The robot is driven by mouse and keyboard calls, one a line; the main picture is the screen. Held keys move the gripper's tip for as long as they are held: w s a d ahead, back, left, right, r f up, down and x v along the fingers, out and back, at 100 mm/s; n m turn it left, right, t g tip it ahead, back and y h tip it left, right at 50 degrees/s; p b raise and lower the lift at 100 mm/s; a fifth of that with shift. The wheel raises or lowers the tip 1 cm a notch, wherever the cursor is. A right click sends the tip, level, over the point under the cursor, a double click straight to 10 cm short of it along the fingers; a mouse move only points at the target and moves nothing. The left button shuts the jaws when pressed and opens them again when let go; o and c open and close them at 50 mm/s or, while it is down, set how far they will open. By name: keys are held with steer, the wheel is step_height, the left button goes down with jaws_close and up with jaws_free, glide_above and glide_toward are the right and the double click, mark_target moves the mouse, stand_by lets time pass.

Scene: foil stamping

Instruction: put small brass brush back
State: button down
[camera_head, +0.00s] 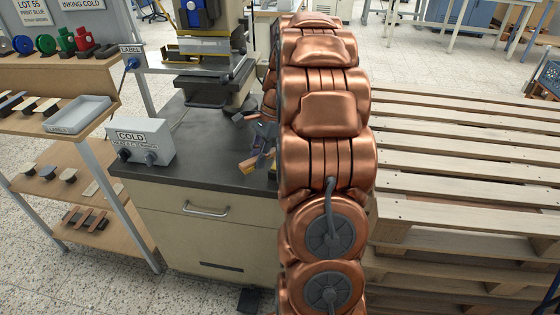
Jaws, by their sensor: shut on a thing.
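My gripper (258,151) is over the front right part of the dark bench top, partly hidden behind my copper arm. It is shut on the small brass brush (248,168), of which only a small yellowish piece shows below the fingers. The rest of the brush is hidden by the gripper and arm. I cannot tell whether the brush touches the bench top.
A grey COLD control box (141,141) stands on the bench's left, below a stamping press (205,60). At left, a shelf rack (90,150) holds a grey tray (78,115), wooden-handled tools and spools. Stacked pallets (470,190) fill the right.

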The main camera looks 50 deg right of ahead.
steer(key=s+d+m+t+b, duration=0.1)
steer(key=s+m, duration=0.1)
steer(key=s+d+m+t+h+b, duration=0.1)
steer(key=s+m, duration=0.2)
steer(key=s+d+f+m+b, duration=0.1)
steer(key=s+m, duration=0.1)
steer(key=m, duration=0.1)
steer(key=shift+s+d+t, duration=0.2)
steer(key=shift+d+t, duration=0.15)
steer(key=shift+t, duration=0.05)
steer(key=shift+s+d+m+h, duration=0.15)
steer(key=shift+s+m+h, duration=0.3)
steer(key=shift+m, duration=0.25)
steer(key=w+d, duration=0.3)
steer(key=w, duration=0.1)
steer(key=w+d+f, duration=0.1)
steer(key=w+d, duration=0.2)
steer(key=w, duration=0.1)
steer(key=w+d, duration=0.2)
steer(key=w, duration=0.3)
steer(key=shift+d+f, duration=0.25)
steer(key=shift+d, duration=0.15)
steer(key=shift+f+b, duration=0.45)
steer(key=shift+f, duration=1.3)
steer(key=c, duration=1)
jaws_free()
steer(key=shift+f, duration=0.15)
steer(key=shift+d, duration=0.1)
